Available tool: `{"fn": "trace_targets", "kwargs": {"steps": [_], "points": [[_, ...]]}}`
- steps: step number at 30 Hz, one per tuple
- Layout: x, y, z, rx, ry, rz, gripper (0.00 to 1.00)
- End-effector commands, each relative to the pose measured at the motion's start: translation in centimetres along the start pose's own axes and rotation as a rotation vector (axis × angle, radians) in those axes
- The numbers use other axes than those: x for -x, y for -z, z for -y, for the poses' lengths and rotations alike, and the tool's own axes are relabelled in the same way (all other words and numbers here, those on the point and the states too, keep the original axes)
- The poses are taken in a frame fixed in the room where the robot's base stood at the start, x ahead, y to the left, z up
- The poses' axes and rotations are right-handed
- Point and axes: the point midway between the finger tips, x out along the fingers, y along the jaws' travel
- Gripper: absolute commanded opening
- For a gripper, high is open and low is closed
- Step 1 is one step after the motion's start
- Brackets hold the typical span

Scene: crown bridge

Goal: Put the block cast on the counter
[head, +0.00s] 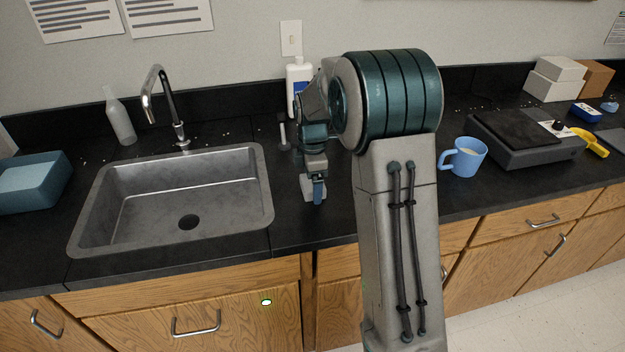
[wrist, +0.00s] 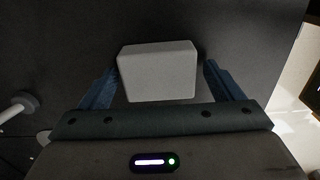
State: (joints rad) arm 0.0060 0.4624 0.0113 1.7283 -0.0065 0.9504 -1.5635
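The block cast (wrist: 158,74) is a pale grey block with rounded edges. In the wrist view it lies between the two blue fingers of my gripper (wrist: 161,66), with a narrow dark gap showing at the right finger and hardly any at the left. In the head view a small pale part of the block (head: 306,187) shows beside my gripper (head: 316,192), low over the black counter (head: 290,222), right of the sink. It appears to rest on the counter, though its underside is hidden. My gripper is open around it.
The sink (head: 112,200) with its faucet (head: 160,100) is at left. A white bottle (head: 297,80) stands behind my arm. A blue mug (head: 466,158) and a dark grey device (head: 525,140) stand to the right. A white peg-like thing (wrist: 22,103) shows at the wrist view's left.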

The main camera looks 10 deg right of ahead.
Motion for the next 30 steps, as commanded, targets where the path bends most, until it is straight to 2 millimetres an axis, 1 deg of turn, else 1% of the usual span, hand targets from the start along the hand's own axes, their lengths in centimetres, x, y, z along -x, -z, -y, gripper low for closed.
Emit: {"fn": "trace_targets", "kwargs": {"steps": [8,12,14,24,27,30], "points": [[0.1,0.0,0.0,0.0,0.001,0.0,0.9],[0.9,0.0,-0.1,0.0,-0.002,0.0,0.9],[1.7,0.0,-0.1,0.0,-0.003,0.0,0.9],[8.9,0.0,-0.1,0.0,-0.005,0.0,0.9],[10.6,0.0,-0.1,0.0,-0.003,0.0,0.9],[11.6,0.0,0.0,0.0,-0.001,0.0,0.9]]}}
